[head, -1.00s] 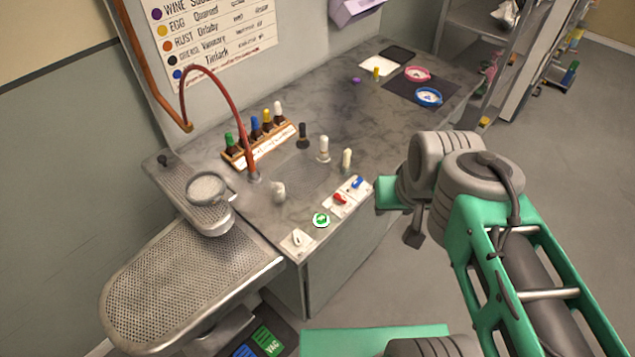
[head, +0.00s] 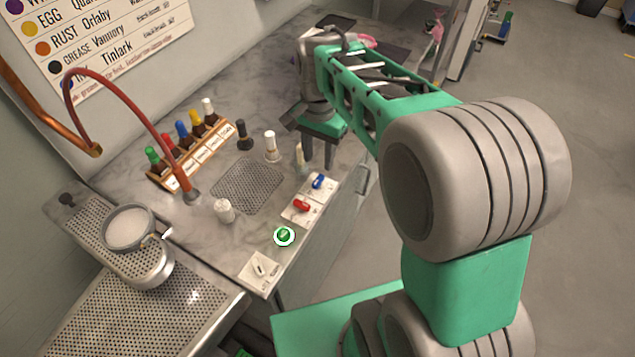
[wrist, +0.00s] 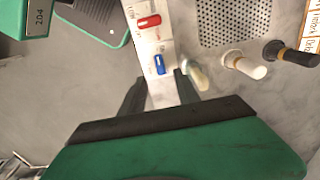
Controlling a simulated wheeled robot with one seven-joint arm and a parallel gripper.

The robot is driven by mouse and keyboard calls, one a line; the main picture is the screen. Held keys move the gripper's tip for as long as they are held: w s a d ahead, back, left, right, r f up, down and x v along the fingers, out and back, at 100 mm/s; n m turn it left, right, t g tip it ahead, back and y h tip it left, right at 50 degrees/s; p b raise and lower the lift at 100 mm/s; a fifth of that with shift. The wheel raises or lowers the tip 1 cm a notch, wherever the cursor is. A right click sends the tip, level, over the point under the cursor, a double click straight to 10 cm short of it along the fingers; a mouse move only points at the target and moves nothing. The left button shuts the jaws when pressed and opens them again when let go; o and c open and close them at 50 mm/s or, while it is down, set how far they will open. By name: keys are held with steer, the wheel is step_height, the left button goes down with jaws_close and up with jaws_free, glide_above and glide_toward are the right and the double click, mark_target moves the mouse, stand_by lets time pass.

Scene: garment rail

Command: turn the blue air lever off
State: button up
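The blue lever (head: 318,181) sits on a white plate at the counter's front edge. In the wrist view the blue lever (wrist: 159,64) points roughly up and down the picture. The red lever (head: 301,205) is beside it, and in the wrist view (wrist: 149,21) lies more across the picture. My gripper (head: 318,163) points down over the counter just behind the blue lever in the head view. In the wrist view my gripper (wrist: 161,83) has its fingers apart with nothing between them. The blue lever shows just beyond the fingertips; contact cannot be told.
A cream-topped bottle (wrist: 195,75) stands close by the right finger. A white-topped bottle (head: 271,147) and a dark one (head: 244,135) stand farther left. A green button (head: 284,236) and a white dial plate (head: 259,268) are nearer along the edge. A rack (head: 196,152) holds several bottles.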

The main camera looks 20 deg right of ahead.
mark_target(318, 179)
steer(key=shift+s+f, duration=0.1)
steer(key=shift+f, duration=0.35)
step_height(318, 179, down, 6)
steer(key=shift+f+p, duration=0.1)
steer(key=shift+p, duration=0.35)
steer(key=shift+c, duration=0.2)
jaws_close()
